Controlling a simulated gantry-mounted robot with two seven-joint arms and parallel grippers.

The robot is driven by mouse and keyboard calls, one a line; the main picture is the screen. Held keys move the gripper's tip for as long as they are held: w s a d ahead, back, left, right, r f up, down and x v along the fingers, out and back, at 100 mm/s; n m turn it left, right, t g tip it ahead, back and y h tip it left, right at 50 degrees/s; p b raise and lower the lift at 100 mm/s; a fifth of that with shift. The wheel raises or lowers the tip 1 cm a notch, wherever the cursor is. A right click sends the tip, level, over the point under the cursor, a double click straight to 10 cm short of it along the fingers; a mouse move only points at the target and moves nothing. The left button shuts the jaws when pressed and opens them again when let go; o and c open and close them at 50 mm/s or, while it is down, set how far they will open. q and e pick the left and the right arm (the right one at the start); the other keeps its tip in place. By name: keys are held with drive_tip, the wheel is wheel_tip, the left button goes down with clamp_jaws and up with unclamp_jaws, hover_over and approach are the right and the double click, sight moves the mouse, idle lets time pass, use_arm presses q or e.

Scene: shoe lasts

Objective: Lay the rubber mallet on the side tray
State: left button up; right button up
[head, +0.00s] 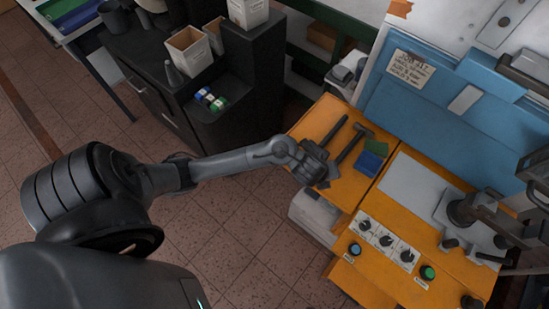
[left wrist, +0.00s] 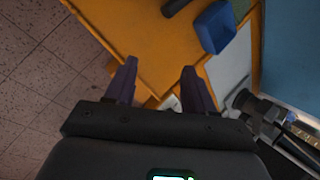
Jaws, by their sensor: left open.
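A dark T-shaped tool that looks like the mallet (head: 350,147) lies on the orange side tray (head: 303,130) in the head view. Its head points to the back, and its handle runs toward my left gripper (head: 320,174). That gripper is over the tray's near left edge, apart from the tool. In the left wrist view the left gripper (left wrist: 158,67) is open, with only orange surface and the tray edge between its fingers. A dark rounded end at the top of that view may be the handle; I cannot tell. My right gripper is not in view.
A dark bar (head: 334,131) lies left of the mallet. A blue block (head: 369,163) and a green block (head: 376,147) sit to its right. The orange control panel (head: 345,272) with knobs and the blue machine (head: 425,95) stand right. A black cabinet (head: 257,85) stands left.

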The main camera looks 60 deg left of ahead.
use_arm(q)
drive_tip(key=s+r+n+g, duration=0.2)
drive_tip(key=s+r+n, duration=0.1)
drive_tip(key=s+n, duration=1.6)
drive_tip(key=shift+s+a+n+g, duration=0.15)
drive_tip(key=shift+s+n+g, duration=0.15)
drive_tip(key=shift+n, duration=0.6)
drive_tip(key=shift+w, duration=0.1)
wheel_tip(320, 180, up, 20)
drive_tip(key=p, duration=1.9)
drive_tip(key=shift+p, duration=0.4)
